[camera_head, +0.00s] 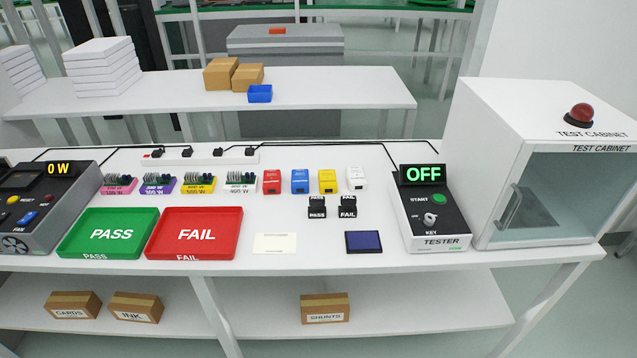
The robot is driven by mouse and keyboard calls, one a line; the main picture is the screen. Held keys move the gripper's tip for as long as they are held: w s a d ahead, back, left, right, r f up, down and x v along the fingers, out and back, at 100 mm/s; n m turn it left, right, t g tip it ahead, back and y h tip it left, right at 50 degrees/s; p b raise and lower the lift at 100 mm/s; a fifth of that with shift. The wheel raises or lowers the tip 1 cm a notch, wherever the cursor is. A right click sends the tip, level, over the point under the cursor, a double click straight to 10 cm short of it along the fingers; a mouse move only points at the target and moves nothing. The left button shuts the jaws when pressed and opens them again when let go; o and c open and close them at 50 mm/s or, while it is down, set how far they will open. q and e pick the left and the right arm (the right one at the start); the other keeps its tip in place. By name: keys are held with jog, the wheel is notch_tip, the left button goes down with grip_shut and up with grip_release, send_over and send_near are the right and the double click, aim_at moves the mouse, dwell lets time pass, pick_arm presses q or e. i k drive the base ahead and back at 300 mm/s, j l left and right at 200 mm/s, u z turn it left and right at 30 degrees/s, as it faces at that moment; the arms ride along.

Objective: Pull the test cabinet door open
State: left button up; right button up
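The white test cabinet (490,130) stands at the right end of the table, with its name on the top and on the front edge. Its front is a clear glass door (575,190) that looks shut. A grey bar handle (510,207) stands upright on the left side of the door. A dark flat thing shows behind the glass, too unclear to name. A red dome (579,115) sits on top of the cabinet. Neither of my grippers is in view.
The tester (433,215), reading OFF, stands just left of the cabinet. A green PASS tray (68,240), a red FAIL tray (152,243), a blue pad (363,242) and several coloured blocks lie further left. The floor shows right of the cabinet.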

aim_at(528, 147)
jog(key=z, duration=1.45)
